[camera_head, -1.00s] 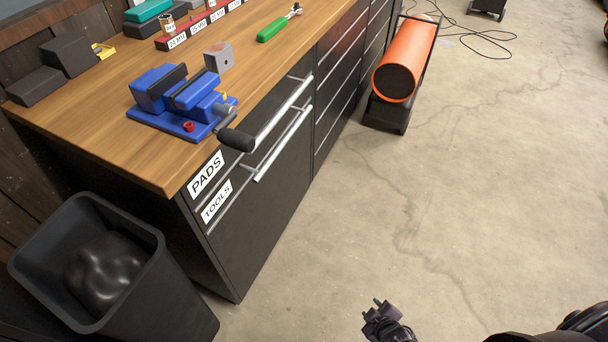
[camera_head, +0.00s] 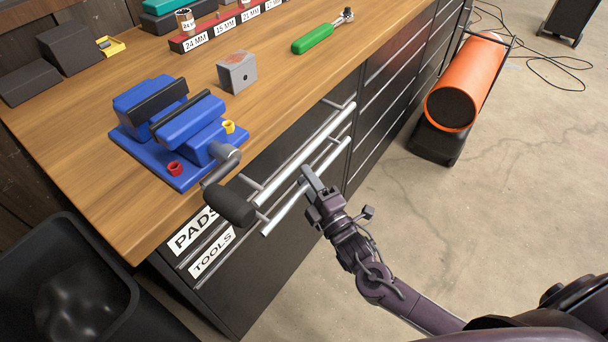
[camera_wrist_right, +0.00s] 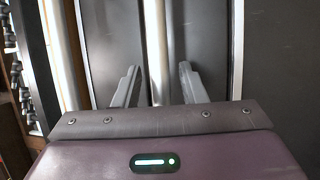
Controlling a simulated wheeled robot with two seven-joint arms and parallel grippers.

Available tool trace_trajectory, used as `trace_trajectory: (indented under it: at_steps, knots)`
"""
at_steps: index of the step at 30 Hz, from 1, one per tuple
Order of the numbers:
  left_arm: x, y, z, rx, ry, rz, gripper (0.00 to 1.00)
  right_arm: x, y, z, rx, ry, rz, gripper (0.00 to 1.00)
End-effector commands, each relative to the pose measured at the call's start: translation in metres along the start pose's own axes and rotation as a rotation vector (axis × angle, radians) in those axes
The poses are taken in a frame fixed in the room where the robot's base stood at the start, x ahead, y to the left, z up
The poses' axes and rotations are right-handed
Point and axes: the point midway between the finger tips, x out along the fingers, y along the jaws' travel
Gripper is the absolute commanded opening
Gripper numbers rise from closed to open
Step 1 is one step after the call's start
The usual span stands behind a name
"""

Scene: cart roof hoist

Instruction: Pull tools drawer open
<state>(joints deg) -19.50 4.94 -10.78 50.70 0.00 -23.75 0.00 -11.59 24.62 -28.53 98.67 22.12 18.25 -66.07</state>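The tools drawer (camera_head: 212,254) is the lower labelled front under the bench top, and it sits closed. Its long silver bar handle (camera_head: 283,211) runs below the similar pads drawer handle (camera_head: 322,132). My right gripper (camera_head: 311,180) is at the middle of the tools handle, its fingers reaching the bar. In the right wrist view, the two fingers of the right gripper (camera_wrist_right: 157,85) stand apart with a silver bar (camera_wrist_right: 156,50) between them, with gaps on both sides. My left gripper is out of view.
A blue vise (camera_head: 180,130) stands on the bench, its dark handle (camera_head: 230,203) overhanging the drawer fronts near the handles' near end. A black bin (camera_head: 25,270) stands at lower left. An orange heater (camera_head: 465,85) stands beyond the cabinet. The floor before the drawers is clear.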

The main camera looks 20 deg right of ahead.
Motion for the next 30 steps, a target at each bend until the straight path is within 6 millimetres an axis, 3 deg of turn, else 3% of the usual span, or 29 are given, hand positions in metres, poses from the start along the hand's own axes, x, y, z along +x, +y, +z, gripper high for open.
trace_trajectory:
  at_steps: [6,13,22,30]
  knots:
    - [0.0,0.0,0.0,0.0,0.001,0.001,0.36,0.017,0.0,0.0,0.001,0.0,-0.001,0.38]
    - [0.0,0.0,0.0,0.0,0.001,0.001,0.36,0.018,-0.001,0.0,0.001,0.0,-0.002,0.38]
    - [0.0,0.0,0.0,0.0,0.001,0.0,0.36,0.017,-0.001,0.0,0.001,0.0,-0.002,0.01]
    - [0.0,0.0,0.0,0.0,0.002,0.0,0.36,0.017,-0.001,0.0,0.001,0.0,-0.003,0.0]
